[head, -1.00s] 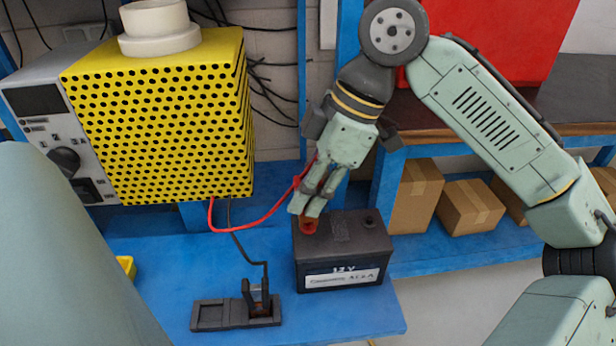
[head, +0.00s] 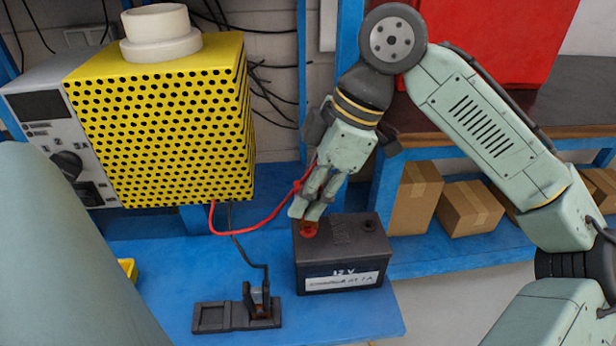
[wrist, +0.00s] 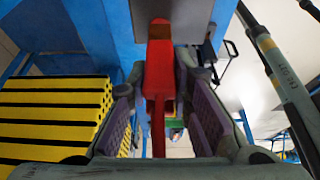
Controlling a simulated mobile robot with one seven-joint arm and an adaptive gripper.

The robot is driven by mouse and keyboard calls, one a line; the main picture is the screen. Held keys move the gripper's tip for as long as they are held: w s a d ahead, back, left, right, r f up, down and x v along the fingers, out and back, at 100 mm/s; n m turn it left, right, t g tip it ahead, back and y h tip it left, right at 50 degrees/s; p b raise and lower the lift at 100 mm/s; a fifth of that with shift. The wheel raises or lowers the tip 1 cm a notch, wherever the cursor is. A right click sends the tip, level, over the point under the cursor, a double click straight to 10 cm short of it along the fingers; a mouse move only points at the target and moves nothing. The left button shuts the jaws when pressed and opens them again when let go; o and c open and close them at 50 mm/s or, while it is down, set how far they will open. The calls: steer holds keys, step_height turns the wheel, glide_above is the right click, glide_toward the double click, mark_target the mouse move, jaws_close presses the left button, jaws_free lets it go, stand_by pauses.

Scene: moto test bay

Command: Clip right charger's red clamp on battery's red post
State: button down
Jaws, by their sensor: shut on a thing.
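My gripper (head: 306,212) points down over the left rear corner of the black 12 V battery (head: 342,278). In the wrist view, its purple-padded fingers (wrist: 163,115) are shut on the red clamp (wrist: 158,72). The red cable (head: 262,222) runs from the yellow perforated charger (head: 165,120) to the gripper. Red (head: 308,230) shows at the battery top right under the fingertips, at the red post's place. The fingers hide most of the clamp there, and I cannot tell whether its jaws are around the post. The battery's dark post (head: 369,222) is bare.
A black clamp (head: 258,298) on a dark cable stands in a dark holder (head: 212,318) on the blue bench (head: 200,265), left of the battery. A yellow object (head: 127,268) lies farther left. Cardboard boxes (head: 470,207) sit on the shelf at right.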

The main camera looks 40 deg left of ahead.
steer(key=shift+f, duration=0.55)
stand_by(0.5)
steer(key=c, duration=1.4)
jaws_free()
steer(key=shift+o, duration=0.2)
steer(key=v, duration=1.2)
